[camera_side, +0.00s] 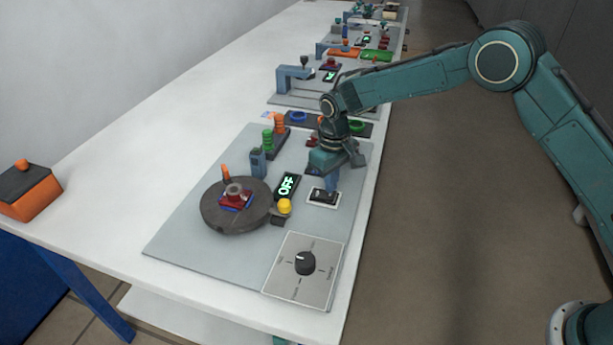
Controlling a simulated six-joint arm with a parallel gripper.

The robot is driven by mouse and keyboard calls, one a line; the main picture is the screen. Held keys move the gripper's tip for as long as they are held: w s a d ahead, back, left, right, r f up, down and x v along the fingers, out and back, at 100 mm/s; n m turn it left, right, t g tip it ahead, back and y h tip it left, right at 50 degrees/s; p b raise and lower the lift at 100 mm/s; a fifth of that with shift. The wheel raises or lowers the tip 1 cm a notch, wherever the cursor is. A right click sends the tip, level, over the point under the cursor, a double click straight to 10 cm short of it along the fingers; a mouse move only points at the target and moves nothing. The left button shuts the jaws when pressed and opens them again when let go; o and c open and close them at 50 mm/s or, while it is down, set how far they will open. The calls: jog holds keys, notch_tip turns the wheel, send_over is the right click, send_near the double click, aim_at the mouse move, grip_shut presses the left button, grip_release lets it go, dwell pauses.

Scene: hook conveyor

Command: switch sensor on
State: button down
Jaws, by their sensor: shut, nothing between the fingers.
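A black rocker switch in a white frame (323,197) lies on the grey plate (190,235), near its right edge. My gripper (332,187) points down at the switch and is shut and empty. Its blue fingertips are at the far side of the switch in the picture; I cannot tell whether they touch it. A black display (287,186) left of the switch shows green characters that seem to read OFF, turned sideways. The switch's exact tilt is too small to tell.
A dark round turntable (222,219) carries a red and blue part (235,200). A yellow ball (284,206) stands between it and the switch. A dial panel (304,268) is at the front. Green and orange pegs (273,137) stand behind.

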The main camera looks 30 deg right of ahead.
jog(key=shift+f, duration=0.8)
dwell(0.7)
jog(key=shift+r, duration=3.55)
